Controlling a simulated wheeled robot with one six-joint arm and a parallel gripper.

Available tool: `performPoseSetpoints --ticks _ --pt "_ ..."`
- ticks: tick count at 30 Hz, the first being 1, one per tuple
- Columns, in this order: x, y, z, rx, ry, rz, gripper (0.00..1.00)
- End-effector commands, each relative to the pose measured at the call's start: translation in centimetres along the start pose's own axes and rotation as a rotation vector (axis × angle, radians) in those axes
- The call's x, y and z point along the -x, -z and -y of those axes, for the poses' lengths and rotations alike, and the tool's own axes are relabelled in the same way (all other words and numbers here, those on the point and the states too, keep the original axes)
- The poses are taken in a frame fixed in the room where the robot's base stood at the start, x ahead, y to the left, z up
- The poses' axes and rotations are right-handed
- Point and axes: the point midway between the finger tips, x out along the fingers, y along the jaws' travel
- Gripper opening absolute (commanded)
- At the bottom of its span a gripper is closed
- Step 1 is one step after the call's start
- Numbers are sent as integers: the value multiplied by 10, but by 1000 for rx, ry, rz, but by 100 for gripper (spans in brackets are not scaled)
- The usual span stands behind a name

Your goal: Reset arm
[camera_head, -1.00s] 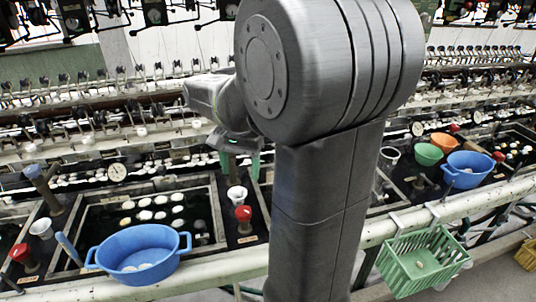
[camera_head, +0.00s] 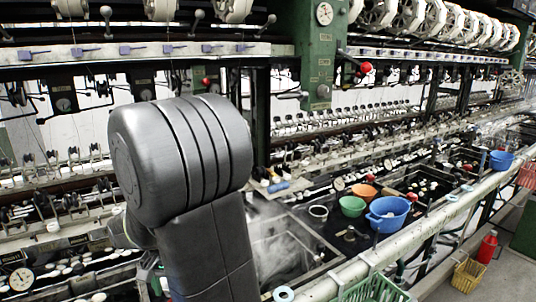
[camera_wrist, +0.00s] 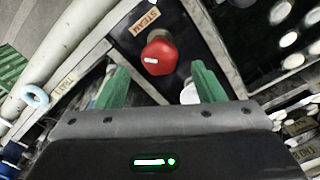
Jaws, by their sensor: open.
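My gripper (camera_wrist: 158,82) shows in the wrist view with its two green fingers spread apart and nothing between them. Beyond the fingers are a red knob (camera_wrist: 160,56) on a dark panel labelled STEAM and a white cup (camera_wrist: 189,93), partly hidden by the right finger. I cannot tell how far the fingers are from either. In the head view my thick grey arm fills the lower left and hides most of the gripper.
A blue basin (camera_head: 388,214), a green bowl (camera_head: 352,206) and an orange bowl (camera_head: 364,191) stand along the bench at right. A green basket (camera_head: 372,290) hangs at the front rail (camera_head: 400,245). A yellow basket (camera_head: 468,275) and a red extinguisher (camera_head: 487,247) stand on the floor.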

Motion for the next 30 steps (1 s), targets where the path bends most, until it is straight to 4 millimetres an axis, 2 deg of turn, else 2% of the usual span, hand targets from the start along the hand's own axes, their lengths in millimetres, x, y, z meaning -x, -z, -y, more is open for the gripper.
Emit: performPoseSetpoints --ticks 3,10,23,26,30 --pt "-19 0 0 0 -2 2 62" --pt "-37 0 0 0 -1 1 62" --pt "-34 0 0 10 1 0 62" --pt "-26 0 0 2 2 -2 62" --pt "-5 1 1 -1 4 -4 62"
